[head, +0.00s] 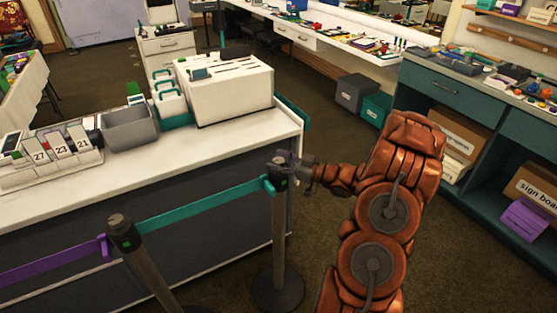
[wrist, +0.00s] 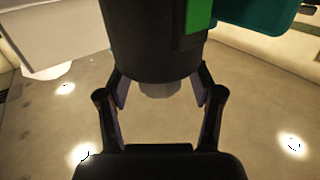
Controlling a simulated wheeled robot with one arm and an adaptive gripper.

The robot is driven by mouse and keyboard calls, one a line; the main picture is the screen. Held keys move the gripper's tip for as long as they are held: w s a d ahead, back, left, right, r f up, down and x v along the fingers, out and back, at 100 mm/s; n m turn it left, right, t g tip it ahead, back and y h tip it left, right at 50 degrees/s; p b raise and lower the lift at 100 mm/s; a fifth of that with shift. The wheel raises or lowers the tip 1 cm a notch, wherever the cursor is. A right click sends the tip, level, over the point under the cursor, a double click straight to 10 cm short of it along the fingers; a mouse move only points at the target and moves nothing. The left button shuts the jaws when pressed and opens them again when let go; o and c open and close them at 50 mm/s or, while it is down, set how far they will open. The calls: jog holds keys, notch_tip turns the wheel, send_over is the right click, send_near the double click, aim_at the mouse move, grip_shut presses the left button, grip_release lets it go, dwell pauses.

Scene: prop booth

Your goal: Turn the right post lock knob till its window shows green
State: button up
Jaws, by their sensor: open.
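The right post (head: 279,235) stands upright at the counter's front corner, with a teal belt (head: 200,202) running left from its dark head. In the wrist view the dark post head (wrist: 155,40) fills the top middle and carries a bright green patch (wrist: 199,14); I cannot tell whether this is the lock window. A short grey knob (wrist: 160,89) projects from the head between my fingers. My gripper (wrist: 160,88) is open, with one finger on each side of the knob; contact is not clear. In the head view my gripper (head: 294,170) is at the post head, partly hidden.
The left post (head: 147,265) has a green mark on its head and a purple belt (head: 55,264) going left. The white counter (head: 225,145) behind holds a white box (head: 226,90) and a grey bin (head: 130,128). A teal shelf unit (head: 475,118) stands right; the floor between is open.

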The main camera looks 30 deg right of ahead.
jog(key=c, duration=1.2)
jog(key=shift+o, duration=0.2)
jog(key=shift+n+g+y, duration=0.7)
jog(key=shift+n+y, duration=0.2)
jog(key=shift+y, duration=0.1)
jog(key=o, duration=1.2)
jog(key=shift+c, duration=0.2)
jog(key=v, duration=1.2)
